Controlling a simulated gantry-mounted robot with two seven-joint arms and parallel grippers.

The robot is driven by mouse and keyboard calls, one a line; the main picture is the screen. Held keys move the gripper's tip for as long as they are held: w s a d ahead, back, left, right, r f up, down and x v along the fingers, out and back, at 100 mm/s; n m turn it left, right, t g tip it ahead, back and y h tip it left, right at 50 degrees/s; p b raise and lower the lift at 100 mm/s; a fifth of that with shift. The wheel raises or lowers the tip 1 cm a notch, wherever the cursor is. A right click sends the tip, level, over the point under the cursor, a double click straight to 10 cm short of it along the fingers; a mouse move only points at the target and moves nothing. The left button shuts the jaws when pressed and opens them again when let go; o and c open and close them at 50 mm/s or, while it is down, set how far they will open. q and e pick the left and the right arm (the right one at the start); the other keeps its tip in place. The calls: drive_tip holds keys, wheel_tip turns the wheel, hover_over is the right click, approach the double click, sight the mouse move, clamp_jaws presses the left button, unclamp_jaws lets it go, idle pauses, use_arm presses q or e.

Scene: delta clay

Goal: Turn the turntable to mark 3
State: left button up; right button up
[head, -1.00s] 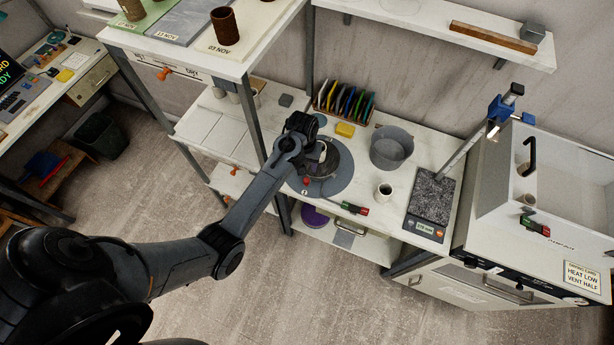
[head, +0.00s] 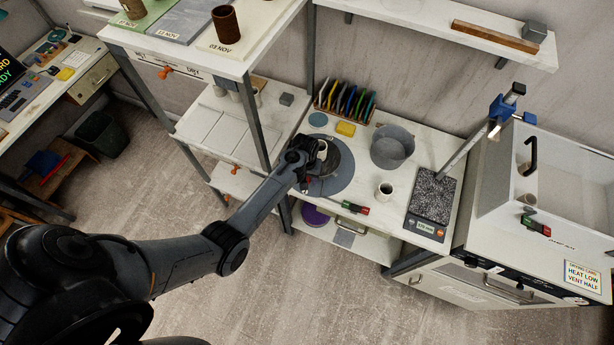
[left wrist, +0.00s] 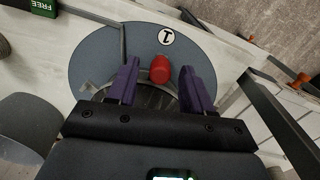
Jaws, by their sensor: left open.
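The turntable is a round blue-grey disc (head: 344,181) on the white bench in the head view, with a darker round wheel head at its middle. It also shows in the left wrist view (left wrist: 90,62), with a white label marked 1 (left wrist: 166,36) near its rim. A red knob (left wrist: 160,69) stands on the disc close to that label. My left gripper (left wrist: 158,85) is open, its two purple fingers on either side of the red knob in that view; whether they touch it I cannot tell. In the head view my left gripper (head: 313,158) covers the disc's left part. Mark 3 is not visible.
A rack of coloured discs (head: 345,100) and a yellow block (head: 345,129) are behind. A shelf post (head: 257,135) rises close to my left arm.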

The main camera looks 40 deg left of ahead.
use_arm(q)
clamp_jaws()
idle(0.5)
